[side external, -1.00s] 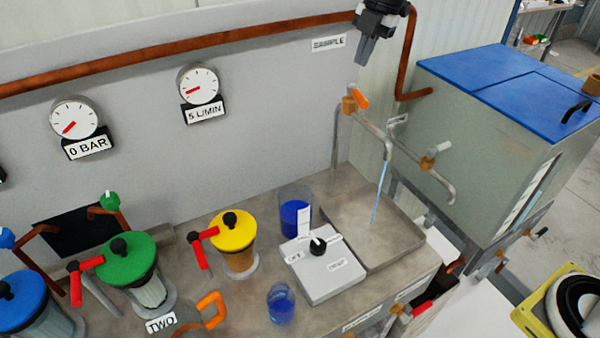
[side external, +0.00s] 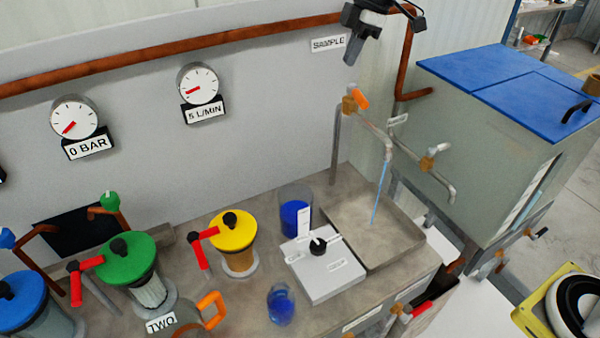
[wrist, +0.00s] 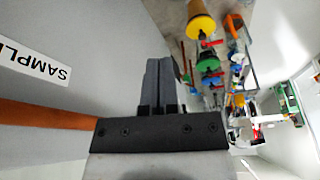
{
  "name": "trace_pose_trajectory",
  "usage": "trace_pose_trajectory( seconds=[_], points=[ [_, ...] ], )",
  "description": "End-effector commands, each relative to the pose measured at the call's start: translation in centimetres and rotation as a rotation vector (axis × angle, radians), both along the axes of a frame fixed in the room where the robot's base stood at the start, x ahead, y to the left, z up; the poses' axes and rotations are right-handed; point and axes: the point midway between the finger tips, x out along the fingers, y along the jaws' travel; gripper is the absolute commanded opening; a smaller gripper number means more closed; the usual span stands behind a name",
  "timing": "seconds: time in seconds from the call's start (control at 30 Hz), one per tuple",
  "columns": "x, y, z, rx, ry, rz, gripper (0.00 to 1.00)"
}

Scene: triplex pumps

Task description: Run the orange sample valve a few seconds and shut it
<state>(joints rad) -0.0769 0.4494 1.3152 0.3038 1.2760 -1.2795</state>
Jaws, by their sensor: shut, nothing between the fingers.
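The orange sample valve handle (side external: 361,97) sits on a brass body (side external: 349,104) at the top of the sample pipe, below the SAMPLE sign (side external: 328,44). A thin blue stream (side external: 381,190) runs from the spout (side external: 388,150) down into the grey sink tray (side external: 405,238). My gripper (side external: 349,58) is above the valve, pointing down, apart from the handle. Its fingers are together and empty, as the wrist view also shows (wrist: 163,75). The valve is not seen in the wrist view.
A second tap (side external: 428,162) with a white handle is to the right, before a blue-lidded tank (side external: 520,85). A copper pipe (side external: 200,42) runs along the wall. Blue-filled beakers (side external: 295,215) and a white control box (side external: 325,268) stand left of the sink.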

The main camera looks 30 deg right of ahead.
Motion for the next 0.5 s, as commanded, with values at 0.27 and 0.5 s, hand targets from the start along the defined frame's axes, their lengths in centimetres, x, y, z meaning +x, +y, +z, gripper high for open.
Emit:
trace_pose_trajectory(
  seconds=[0.27, 0.5],
  points=[
    [0.1, 0.6, -1.9, -0.001, 0.004, 0.002, 0.0],
    [0.4, 1.6, -5.1, -0.001, 0.002, 0.004, 0.0]
  ],
)
